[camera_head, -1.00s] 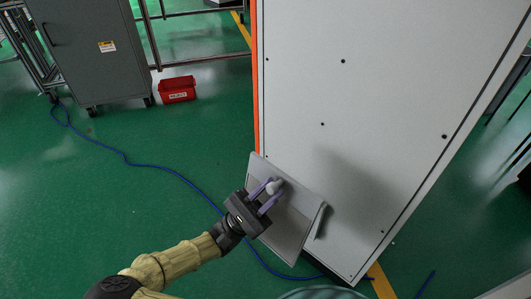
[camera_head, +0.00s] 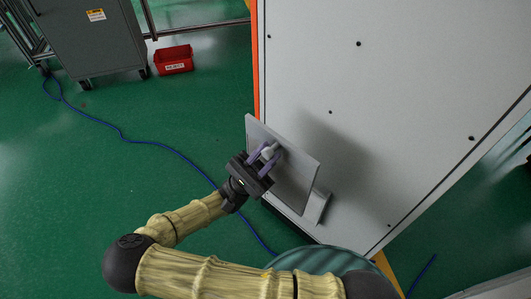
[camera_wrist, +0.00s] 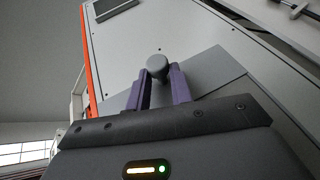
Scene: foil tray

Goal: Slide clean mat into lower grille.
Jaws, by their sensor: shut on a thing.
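A flat grey panel (camera_head: 294,172) with a pale knob (camera_head: 270,152) stands at the lower left of the tall cabinet's face in the head view. My gripper (camera_head: 263,157) is shut on the knob, with its two purple fingers on either side. The wrist view also shows the knob (camera_wrist: 157,66) between my fingers (camera_wrist: 160,88) and the grey panel (camera_wrist: 212,74) behind it. I cannot tell whether the panel touches the cabinet. A narrow light-grey piece (camera_head: 317,206) shows at its lower right edge. I cannot make out a separate mat or the lower grille's opening.
The tall pale cabinet (camera_head: 405,75) fills the right side. A dark rectangle (camera_wrist: 115,8) shows higher on it in the wrist view. A red bin (camera_head: 174,60) and a grey wheeled cabinet (camera_head: 88,38) stand behind. A blue cable (camera_head: 150,142) crosses the otherwise clear green floor.

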